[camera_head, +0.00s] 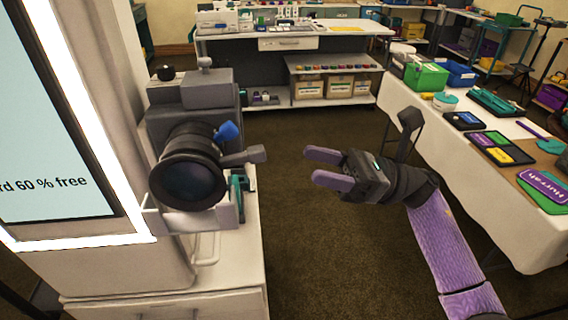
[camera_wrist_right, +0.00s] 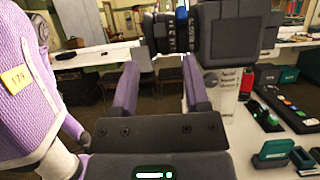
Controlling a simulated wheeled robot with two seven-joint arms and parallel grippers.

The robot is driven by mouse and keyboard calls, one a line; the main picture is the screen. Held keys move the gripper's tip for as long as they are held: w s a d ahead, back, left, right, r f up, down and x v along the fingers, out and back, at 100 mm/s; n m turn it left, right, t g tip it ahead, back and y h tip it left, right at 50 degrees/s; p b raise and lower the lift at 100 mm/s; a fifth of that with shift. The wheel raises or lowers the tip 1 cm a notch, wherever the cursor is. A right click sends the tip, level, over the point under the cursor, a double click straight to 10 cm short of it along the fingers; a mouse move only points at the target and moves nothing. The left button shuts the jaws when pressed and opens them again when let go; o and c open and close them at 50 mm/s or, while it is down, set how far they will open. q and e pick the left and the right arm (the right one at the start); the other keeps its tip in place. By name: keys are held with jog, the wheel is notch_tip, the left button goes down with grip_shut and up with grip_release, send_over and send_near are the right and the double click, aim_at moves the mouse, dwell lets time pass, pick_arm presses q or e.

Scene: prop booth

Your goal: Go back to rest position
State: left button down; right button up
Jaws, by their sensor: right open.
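My right gripper (camera_head: 322,167) is open and empty, held over the dark floor between the camera stand and the table on the right. Its two purple fingers point left, toward a grey camera (camera_head: 205,92) with a large black lens (camera_head: 190,180), with a gap between. In the right wrist view the spread fingers (camera_wrist_right: 158,88) have nothing between them nearby; the camera (camera_wrist_right: 235,35) shows beyond their tips. My left gripper is not in either view.
A bright screen (camera_head: 45,120) stands at the left. A white-clothed table (camera_head: 520,225) with a green bin (camera_head: 426,76) and flat coloured items runs along the right. A table (camera_head: 345,30) with boxes below stands at the back. The carpet (camera_head: 310,250) between is clear.

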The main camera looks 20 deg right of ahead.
jog(key=shift+v, duration=1.05)
